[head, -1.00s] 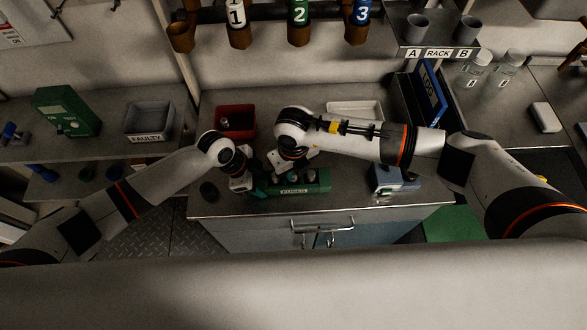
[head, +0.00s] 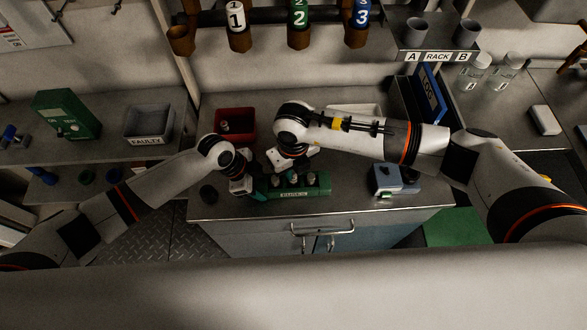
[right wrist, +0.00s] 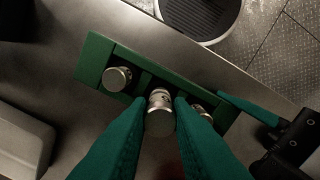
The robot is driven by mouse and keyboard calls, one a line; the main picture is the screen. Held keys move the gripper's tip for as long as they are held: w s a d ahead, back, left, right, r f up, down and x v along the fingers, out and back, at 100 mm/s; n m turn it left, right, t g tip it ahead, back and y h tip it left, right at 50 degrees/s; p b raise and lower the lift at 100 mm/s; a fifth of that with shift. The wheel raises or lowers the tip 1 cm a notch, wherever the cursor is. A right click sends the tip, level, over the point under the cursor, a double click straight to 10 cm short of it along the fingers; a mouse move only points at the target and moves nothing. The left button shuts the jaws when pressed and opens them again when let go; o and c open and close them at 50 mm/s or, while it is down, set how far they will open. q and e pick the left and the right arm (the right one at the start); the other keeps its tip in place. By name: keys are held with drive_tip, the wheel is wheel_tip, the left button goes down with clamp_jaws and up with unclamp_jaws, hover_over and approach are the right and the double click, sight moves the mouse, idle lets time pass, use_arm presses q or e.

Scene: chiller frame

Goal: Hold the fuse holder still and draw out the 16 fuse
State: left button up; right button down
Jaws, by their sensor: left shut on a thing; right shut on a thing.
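The green fuse holder (head: 315,188) lies on the front part of the middle bench, with metal-capped fuses along it. My left gripper (head: 258,192) is shut on the holder's left end. In the right wrist view my right gripper (right wrist: 160,108) is shut on a silver-capped fuse (right wrist: 160,98) over the middle of the holder (right wrist: 97,57). I cannot tell whether its lower end is clear of the socket. Another fuse (right wrist: 117,78) stands to its left; one to its right (right wrist: 203,110) is partly hidden by a finger. The 16 marking is not readable.
A red bin (head: 235,122) stands behind the holder, and a white tray (head: 355,110) is behind my right arm. A blue-grey device (head: 390,180) sits to the right. The grey FAULTY bin (head: 148,122) stands on the left bench. The bench's front edge runs close to the holder.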

drive_tip(key=shift+r, duration=0.5)
drive_tip(key=shift+r, duration=1.95)
use_arm(q)
drive_tip(key=o, duration=1.1)
drive_tip(key=shift+o, duration=0.2)
